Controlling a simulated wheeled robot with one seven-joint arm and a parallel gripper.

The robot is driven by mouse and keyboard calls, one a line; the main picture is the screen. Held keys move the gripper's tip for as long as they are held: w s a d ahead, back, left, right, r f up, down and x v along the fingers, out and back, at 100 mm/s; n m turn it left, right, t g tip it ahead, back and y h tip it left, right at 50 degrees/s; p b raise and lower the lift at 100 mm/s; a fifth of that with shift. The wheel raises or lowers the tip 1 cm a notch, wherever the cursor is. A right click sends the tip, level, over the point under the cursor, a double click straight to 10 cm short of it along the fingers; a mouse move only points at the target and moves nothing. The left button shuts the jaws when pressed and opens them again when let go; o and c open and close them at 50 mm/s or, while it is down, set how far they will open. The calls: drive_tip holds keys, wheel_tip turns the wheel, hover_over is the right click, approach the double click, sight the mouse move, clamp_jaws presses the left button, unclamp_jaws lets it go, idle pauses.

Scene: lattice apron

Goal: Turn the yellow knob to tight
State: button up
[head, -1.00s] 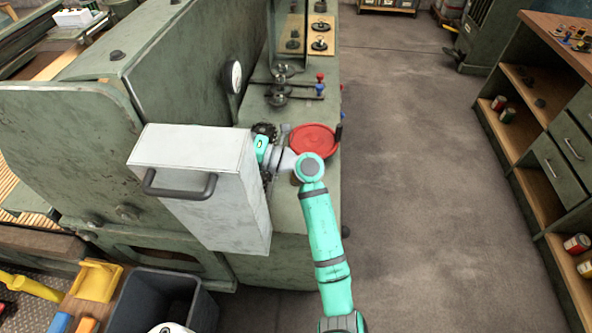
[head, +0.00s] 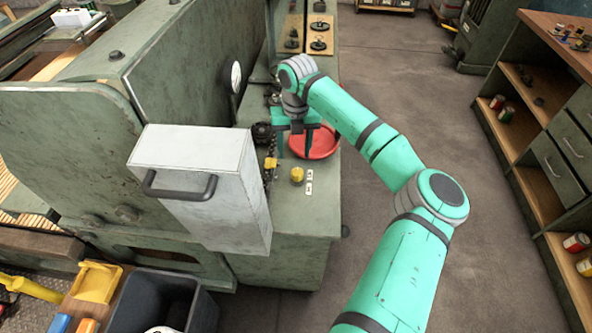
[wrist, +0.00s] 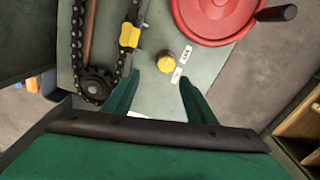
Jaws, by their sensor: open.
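The yellow knob (head: 297,174) stands on the green machine apron (head: 300,225), beside two small white labels (head: 309,181). The label writing is too small to read. My gripper (head: 294,150) is open and empty, with its fingers (wrist: 160,85) spread and pointing down. It is above the apron, behind the knob in the head view, and not touching it.
A red handwheel (head: 318,143) with a dark handle (wrist: 277,13) is close to the knob. A grey box (head: 205,185) stands at the apron's left. Open floor is at right.

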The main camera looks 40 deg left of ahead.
sight(297, 172)
drive_tip(key=f, duration=1)
drive_tip(key=shift+w+d+f, duration=0.25)
drive_tip(key=shift+w+d, duration=0.1)
drive_tip(key=c, duration=1)
